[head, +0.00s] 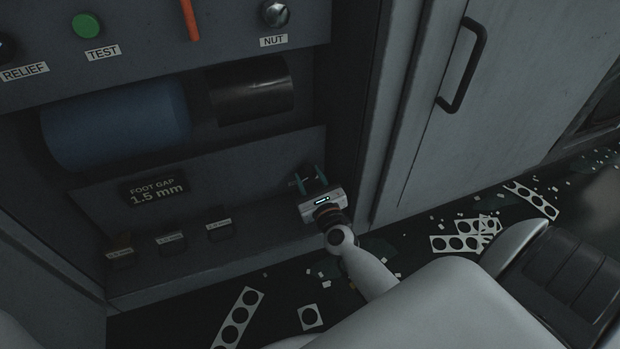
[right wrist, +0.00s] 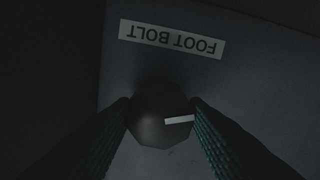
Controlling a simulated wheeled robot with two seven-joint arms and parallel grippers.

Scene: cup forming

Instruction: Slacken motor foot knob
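The motor foot knob (right wrist: 160,116) is a dark, faceted, rounded knob with a white pointer mark, below an upside-down FOOT BOLT label (right wrist: 172,39) in the right wrist view. My right gripper (right wrist: 160,106) has one dark green finger on each side of the knob, with no clear gap at either side. In the head view my right gripper (head: 309,178) is at the right end of the cabinet's low sloping panel, and the knob is hard to make out there. The FOOT GAP display (head: 156,192) reads 1.5 mm. My left gripper is not in view.
A blue motor cylinder (head: 116,122) and a black cylinder (head: 252,90) sit above the panel. Several small labelled parts (head: 171,242) line the ledge. A cabinet door with a black handle (head: 463,65) stands right. Punched strips (head: 238,319) and scraps litter the floor.

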